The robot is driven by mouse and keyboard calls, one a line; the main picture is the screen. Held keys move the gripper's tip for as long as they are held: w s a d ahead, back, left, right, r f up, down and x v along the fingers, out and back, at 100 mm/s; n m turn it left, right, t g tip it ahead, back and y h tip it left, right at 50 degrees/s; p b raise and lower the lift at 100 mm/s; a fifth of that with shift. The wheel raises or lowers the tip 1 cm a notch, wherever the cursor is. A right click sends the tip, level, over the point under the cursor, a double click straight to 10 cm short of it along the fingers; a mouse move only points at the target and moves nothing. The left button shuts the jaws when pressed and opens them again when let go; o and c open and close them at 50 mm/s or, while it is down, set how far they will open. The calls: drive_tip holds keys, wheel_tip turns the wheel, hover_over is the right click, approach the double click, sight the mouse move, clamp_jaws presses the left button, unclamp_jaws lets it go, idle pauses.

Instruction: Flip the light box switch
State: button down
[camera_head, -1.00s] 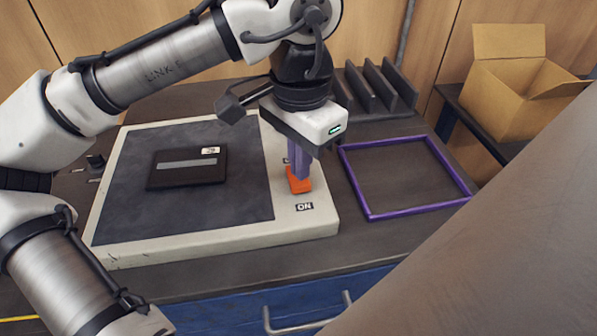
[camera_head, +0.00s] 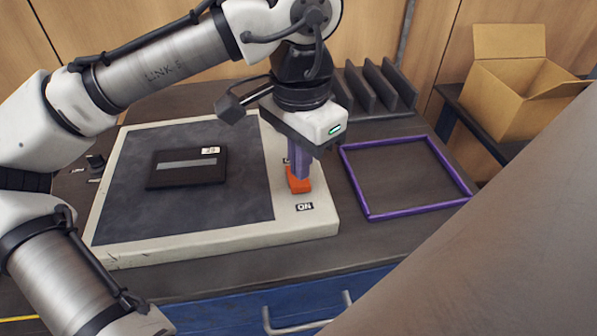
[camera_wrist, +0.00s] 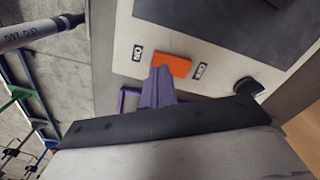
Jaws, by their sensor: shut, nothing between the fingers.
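The light box (camera_head: 190,243) is a flat off-white box with a dark top panel, lying on the bench. Its orange switch (camera_head: 299,185) is on the right-hand border, with an "ON" label (camera_head: 304,207) on the near side and another label, mostly hidden by my gripper, on the far side. In the wrist view the orange switch (camera_wrist: 173,64) lies between two small labels. My gripper (camera_head: 299,172) points down with its purple fingers shut and empty, right at the switch. In the wrist view the fingertips (camera_wrist: 160,72) overlap the switch's edge; whether they touch cannot be told.
A dark flat case (camera_head: 187,182) with a label lies on the light box's panel. A purple square frame (camera_head: 367,200) lies on the bench to the right. A dark slotted rack (camera_head: 383,87) stands behind, and an open cardboard box (camera_head: 510,98) is at the far right.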

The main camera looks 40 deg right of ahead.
drive_tip(key=shift+f+b, duration=0.5)
drive_tip(key=shift+f, duration=0.5)
idle(0.4)
drive_tip(key=shift+r, duration=0.1)
wheel_tip(320, 180, up, 7)
drive_tip(key=p, duration=0.7)
idle(0.6)
